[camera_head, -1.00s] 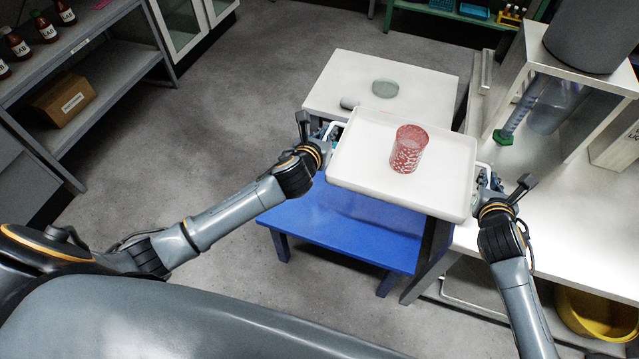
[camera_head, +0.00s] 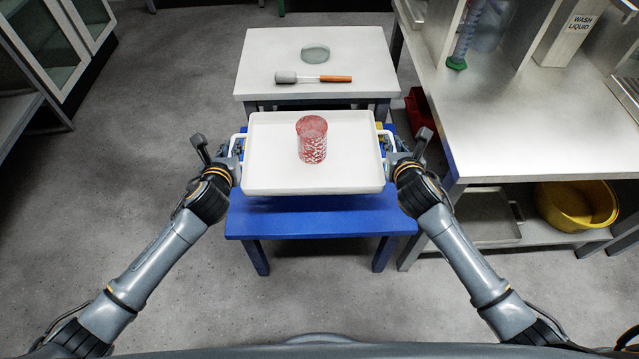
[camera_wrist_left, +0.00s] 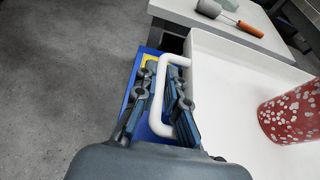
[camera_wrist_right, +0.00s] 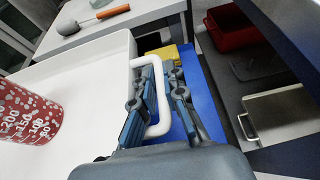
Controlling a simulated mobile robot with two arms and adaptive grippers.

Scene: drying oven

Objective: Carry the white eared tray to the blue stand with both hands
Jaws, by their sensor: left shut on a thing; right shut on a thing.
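The white eared tray (camera_head: 270,176) is held roughly level above the blue stand (camera_head: 315,223), covering much of its top. A red-and-clear patterned beaker (camera_head: 312,140) stands upright on the tray. My left gripper (camera_head: 238,150) is shut on the tray's left ear, a white loop handle (camera_wrist_left: 160,95) that shows between its fingers in the left wrist view. My right gripper (camera_head: 388,147) is shut on the right ear (camera_wrist_right: 160,100), also between its fingers in the right wrist view. How high the tray is above the stand is hard to tell.
A white table (camera_head: 270,65) behind the stand holds a glass dish (camera_head: 315,53) and an orange-handled brush (camera_head: 335,79). A white-topped bench (camera_head: 530,130) is close at the right, with a yellow basin (camera_head: 577,205) below. Floor on the left is clear.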

